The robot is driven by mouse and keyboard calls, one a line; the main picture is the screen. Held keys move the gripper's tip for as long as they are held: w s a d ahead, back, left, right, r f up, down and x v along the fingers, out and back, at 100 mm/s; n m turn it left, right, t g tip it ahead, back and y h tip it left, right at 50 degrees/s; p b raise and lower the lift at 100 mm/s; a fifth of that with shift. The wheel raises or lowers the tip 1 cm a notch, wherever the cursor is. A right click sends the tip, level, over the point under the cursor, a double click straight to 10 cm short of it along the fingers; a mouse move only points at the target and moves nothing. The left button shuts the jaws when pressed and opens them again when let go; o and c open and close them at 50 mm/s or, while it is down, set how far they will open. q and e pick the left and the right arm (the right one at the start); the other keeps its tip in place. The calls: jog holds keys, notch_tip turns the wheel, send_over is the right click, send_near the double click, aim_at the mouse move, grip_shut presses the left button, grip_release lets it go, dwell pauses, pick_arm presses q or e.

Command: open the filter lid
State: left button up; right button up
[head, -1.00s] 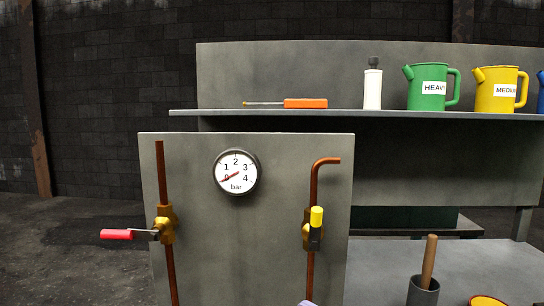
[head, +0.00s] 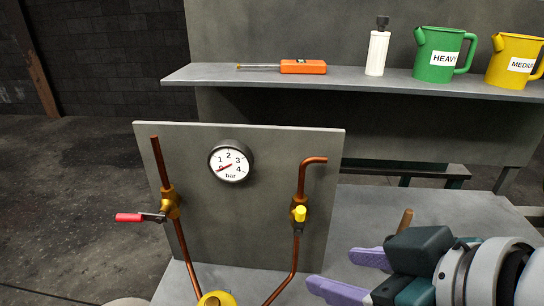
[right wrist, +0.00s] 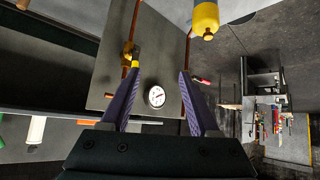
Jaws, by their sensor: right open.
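A yellow rounded part (head: 217,299), which looks like the filter's top, shows at the bottom edge of the head view below the pipes; most of it is cut off. A yellow-ended cylinder (right wrist: 205,18) at the top of the right wrist view seems to be the same filter. I cannot tell whether its lid is open or shut. My right gripper (head: 335,271) is open and empty, with purple fingers, to the right of the yellow part and apart from it. Its spread fingers also show in the right wrist view (right wrist: 159,75). My left gripper is not in view.
A grey panel (head: 270,150) carries a gauge (head: 231,162) reading near zero, a red-handled valve (head: 140,216) and a yellow-handled valve (head: 299,214). The shelf (head: 210,76) holds an orange-handled tool (head: 302,67), white bottle (head: 377,52), green jug (head: 440,55) and yellow jug (head: 513,60).

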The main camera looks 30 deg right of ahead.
jog(key=shift+s+d+r, duration=0.15)
jog(key=shift+r, duration=0.15)
dwell(0.4)
